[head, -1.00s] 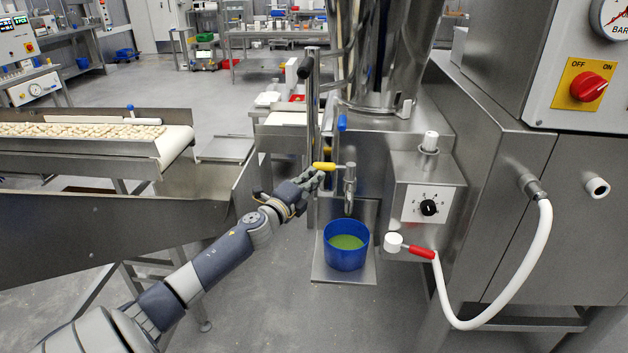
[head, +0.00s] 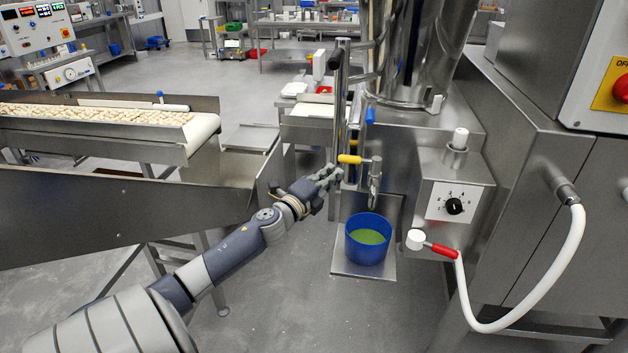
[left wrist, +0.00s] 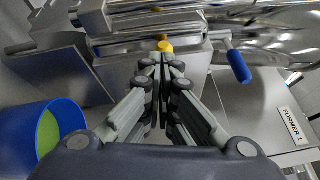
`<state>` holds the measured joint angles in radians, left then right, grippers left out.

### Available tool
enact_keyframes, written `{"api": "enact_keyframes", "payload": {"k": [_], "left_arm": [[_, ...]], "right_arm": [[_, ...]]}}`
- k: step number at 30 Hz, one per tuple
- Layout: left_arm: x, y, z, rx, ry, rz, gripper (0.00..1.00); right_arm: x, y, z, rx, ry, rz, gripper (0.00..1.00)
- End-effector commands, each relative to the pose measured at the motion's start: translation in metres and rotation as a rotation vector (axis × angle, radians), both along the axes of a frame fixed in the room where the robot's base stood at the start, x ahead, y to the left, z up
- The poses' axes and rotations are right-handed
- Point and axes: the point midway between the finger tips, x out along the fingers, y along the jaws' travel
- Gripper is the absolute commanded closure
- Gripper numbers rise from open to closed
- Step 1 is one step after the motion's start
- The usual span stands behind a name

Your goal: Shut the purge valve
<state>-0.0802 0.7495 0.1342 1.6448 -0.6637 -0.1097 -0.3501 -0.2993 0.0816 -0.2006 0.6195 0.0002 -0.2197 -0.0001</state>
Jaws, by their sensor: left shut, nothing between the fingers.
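A tap with a yellow handle (head: 349,159) sits on the steel machine; I take it for the purge valve. The handle points left, roughly level, and its metal spout (head: 375,183) hangs above a blue bucket (head: 368,240) holding green liquid (head: 368,236). My left gripper (head: 336,172) is shut and empty, just left of and slightly below the handle's end. In the left wrist view, the yellow handle's end (left wrist: 165,46) shows just beyond the closed fingertips (left wrist: 161,62); I cannot tell whether they touch. The bucket (left wrist: 45,138) is at left there. My right gripper is not in view.
A blue handle (head: 370,116) stands above the tap, and a vertical steel post (head: 338,100) rises close behind my fingers. A red-handled valve (head: 445,251) with a white hose is at right. A conveyor (head: 110,140) with pasta lies at left.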

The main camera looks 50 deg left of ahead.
Motion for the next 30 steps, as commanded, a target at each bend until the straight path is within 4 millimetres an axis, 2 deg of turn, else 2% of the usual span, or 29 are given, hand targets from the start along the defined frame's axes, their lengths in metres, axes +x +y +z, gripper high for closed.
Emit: {"api": "enact_keyframes", "payload": {"k": [9, 15, 21, 30], "left_arm": [[-0.050, -0.009, -0.004, -0.002, 0.003, -0.001, 1.00], [-0.075, -0.013, -0.005, -0.002, 0.002, -0.001, 1.00], [-0.088, -0.015, -0.004, 0.000, 0.000, -0.001, 1.00], [-0.089, -0.015, -0.004, 0.000, -0.001, -0.001, 1.00]], "right_arm": [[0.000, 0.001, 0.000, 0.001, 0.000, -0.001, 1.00], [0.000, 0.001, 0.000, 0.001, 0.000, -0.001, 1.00], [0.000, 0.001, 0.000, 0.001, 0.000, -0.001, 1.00], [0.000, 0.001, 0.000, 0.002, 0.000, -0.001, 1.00]]}}
